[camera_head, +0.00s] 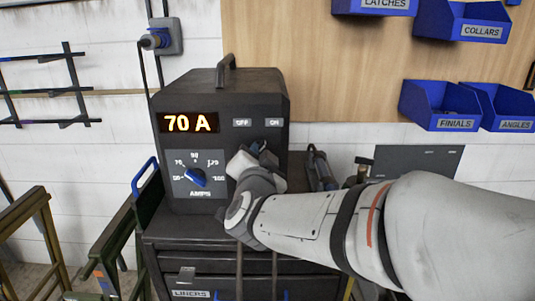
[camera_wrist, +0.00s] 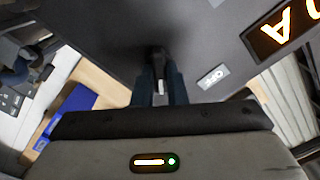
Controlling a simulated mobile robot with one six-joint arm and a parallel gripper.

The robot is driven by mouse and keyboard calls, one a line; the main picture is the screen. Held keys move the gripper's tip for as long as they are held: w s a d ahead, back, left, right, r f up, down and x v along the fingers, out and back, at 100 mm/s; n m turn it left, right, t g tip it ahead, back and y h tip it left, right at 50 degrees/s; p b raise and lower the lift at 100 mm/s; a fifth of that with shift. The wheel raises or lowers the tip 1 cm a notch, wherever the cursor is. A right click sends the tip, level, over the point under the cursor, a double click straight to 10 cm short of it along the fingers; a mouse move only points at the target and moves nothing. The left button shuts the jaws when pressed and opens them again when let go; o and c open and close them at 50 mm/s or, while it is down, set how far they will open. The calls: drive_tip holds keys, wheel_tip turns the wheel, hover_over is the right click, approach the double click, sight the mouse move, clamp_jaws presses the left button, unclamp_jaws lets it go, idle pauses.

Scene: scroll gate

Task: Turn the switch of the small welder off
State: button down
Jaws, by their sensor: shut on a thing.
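The small welder (camera_head: 223,84) is a dark box on a drawer cabinet. Its display (camera_head: 189,122) is lit and reads 70 A. An OFF label (camera_head: 242,122) and an ON label (camera_head: 273,122) sit side by side on its front. My gripper (camera_head: 256,156) is at the front panel below these labels and hides most of the switch. In the wrist view, my gripper's fingers (camera_wrist: 158,90) are closed around the dark switch lever (camera_wrist: 158,61). The OFF label (camera_wrist: 213,77) shows beside it. I cannot tell clearly which way the lever points.
A blue AMPS knob (camera_head: 196,178) is left of my gripper. The cabinet (camera_head: 195,240) with a LINERS label stands below. A torch-like tool (camera_head: 320,170) lies right of the welder. Blue bins (camera_head: 440,105) hang on the wall at upper right.

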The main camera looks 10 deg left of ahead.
drive_tip(key=shift+n+p, duration=4.9)
drive_tip(key=shift+n, duration=3)
drive_tip(key=c, duration=1.5)
unclamp_jaws()
drive_tip(key=shift+o, duration=0.2)
